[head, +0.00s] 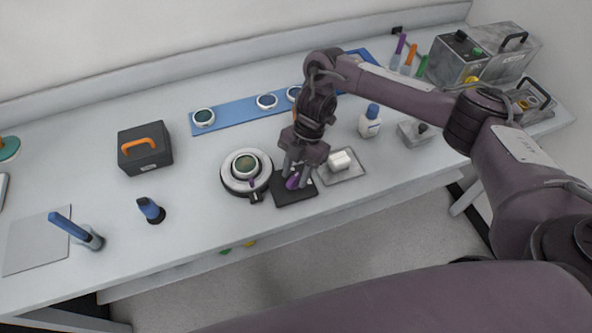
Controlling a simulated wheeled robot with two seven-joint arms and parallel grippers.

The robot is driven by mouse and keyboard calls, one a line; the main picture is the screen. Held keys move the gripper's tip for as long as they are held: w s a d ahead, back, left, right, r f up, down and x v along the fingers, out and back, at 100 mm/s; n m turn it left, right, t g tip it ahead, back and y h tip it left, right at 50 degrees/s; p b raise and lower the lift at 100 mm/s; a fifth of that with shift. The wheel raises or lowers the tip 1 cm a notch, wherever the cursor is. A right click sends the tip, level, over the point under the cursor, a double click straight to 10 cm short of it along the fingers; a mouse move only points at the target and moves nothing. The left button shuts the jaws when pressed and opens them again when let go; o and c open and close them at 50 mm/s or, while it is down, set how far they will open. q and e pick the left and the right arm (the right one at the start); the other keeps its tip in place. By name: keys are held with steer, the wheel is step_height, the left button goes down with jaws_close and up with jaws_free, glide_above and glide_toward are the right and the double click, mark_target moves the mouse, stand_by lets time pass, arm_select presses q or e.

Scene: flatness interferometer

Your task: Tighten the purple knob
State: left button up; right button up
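The purple knob (293,182) shows low over a small black plate (290,199) near the front edge of the bench. My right gripper (297,174) points down there, its two fingers apart with the knob between or just in front of them. Whether the fingers press on the knob is too small to tell. Just left stands a round white and black instrument (233,184) with a dark green-topped disc (245,166) on it. A small purple part (251,184) shows at its front edge. My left gripper is out of view.
A clear tray with a white block (341,161) stands close right of the gripper, with a blue-capped bottle (370,121) behind. A blue strip (238,115) with round optics lies behind. A black box (145,150) and a blue-handled tool (151,210) stand left.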

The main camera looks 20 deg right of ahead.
jaws_close()
steer(key=m+p, duration=0.1)
steer(key=m+t+p, duration=0.1)
steer(key=m+p, duration=0.1)
steer(key=shift+s+d+r+y, duration=0.1)
steer(key=shift+s+r+y, duration=0.1)
steer(key=shift+y, duration=0.1)
steer(key=shift+s+f+m+t+p, duration=0.1)
steer(key=shift+m+t+p, duration=0.5)
steer(key=shift+m+p, duration=0.95)
jaws_free()
